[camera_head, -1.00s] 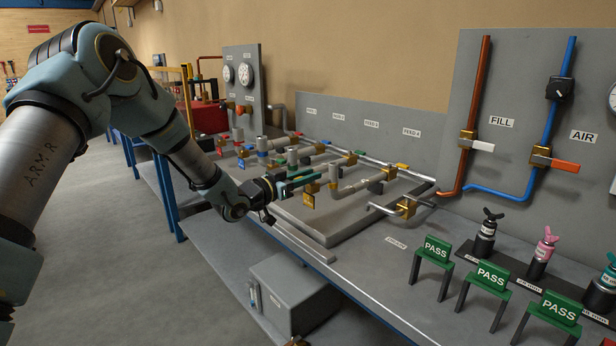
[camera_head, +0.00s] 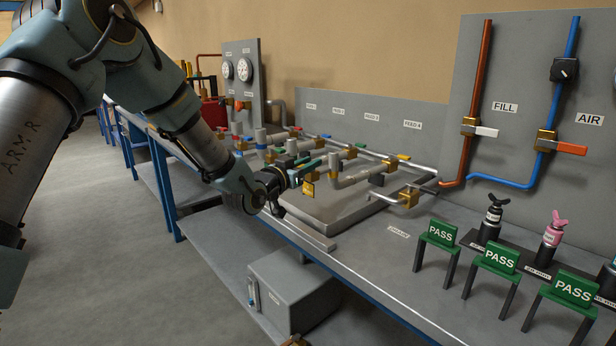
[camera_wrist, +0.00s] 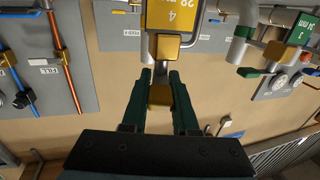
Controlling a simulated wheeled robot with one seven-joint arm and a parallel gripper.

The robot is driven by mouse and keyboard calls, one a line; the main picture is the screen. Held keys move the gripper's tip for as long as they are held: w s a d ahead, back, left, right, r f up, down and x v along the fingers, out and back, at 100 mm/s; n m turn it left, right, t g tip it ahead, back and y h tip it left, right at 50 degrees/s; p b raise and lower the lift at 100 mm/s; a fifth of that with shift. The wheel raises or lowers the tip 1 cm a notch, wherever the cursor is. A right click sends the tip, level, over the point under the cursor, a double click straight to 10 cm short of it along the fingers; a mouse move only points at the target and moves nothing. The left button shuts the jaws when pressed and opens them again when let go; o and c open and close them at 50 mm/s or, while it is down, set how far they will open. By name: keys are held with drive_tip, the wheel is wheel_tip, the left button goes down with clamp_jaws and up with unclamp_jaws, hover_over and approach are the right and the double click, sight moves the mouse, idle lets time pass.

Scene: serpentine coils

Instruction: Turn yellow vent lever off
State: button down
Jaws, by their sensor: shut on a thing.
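My gripper (camera_head: 314,167) is at the front of the pipe manifold, with its green fingers over the front branch. In the wrist view, its two fingers (camera_wrist: 160,76) are shut on a yellow lever (camera_wrist: 160,97), whose end shows between them. A yellow tag (camera_wrist: 175,14) marked 4 and 28 mm hangs just beyond a brass valve body. The lever itself is mostly hidden by the fingers in the head view.
Several pipes with coloured levers stand close around the gripper on a grey base plate (camera_head: 318,216). A panel with FILL (camera_head: 487,132) and AIR (camera_head: 572,149) valves stands to the right. Green PASS signs (camera_head: 441,233) line the bench's front right. The bench is clear just right of the plate.

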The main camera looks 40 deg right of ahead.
drive_tip(key=shift+s+d+r+n+t+y+b, duration=0.1)
drive_tip(key=shift+s+d+n+t+y+b, duration=0.35)
drive_tip(key=shift+n+t+y, duration=2.2)
drive_tip(key=shift+d+f+n+t+y+b, duration=0.1)
drive_tip(key=shift+n+t+y+b, duration=0.5)
drive_tip(key=shift+n+t+y, duration=2)
drive_tip(key=shift+s+d+r+n+t+y+b, duration=0.1)
drive_tip(key=shift+s+d+n+t+y+b, duration=0.35)
drive_tip(key=shift+n+t+y, duration=2.2)
drive_tip(key=shift+w+a+r+g+y, duration=0.15)
drive_tip(key=shift+w+g+y, duration=0.1)
drive_tip(key=shift+g+y, duration=0.35)
drive_tip(key=c, duration=0.7)
unclamp_jaws()
drive_tip(key=shift+f, duration=0.2)
wheel_tip(320, 180, up, 10)
drive_tip(key=shift+r+b, duration=0.1)
drive_tip(key=shift+b, duration=0.85)
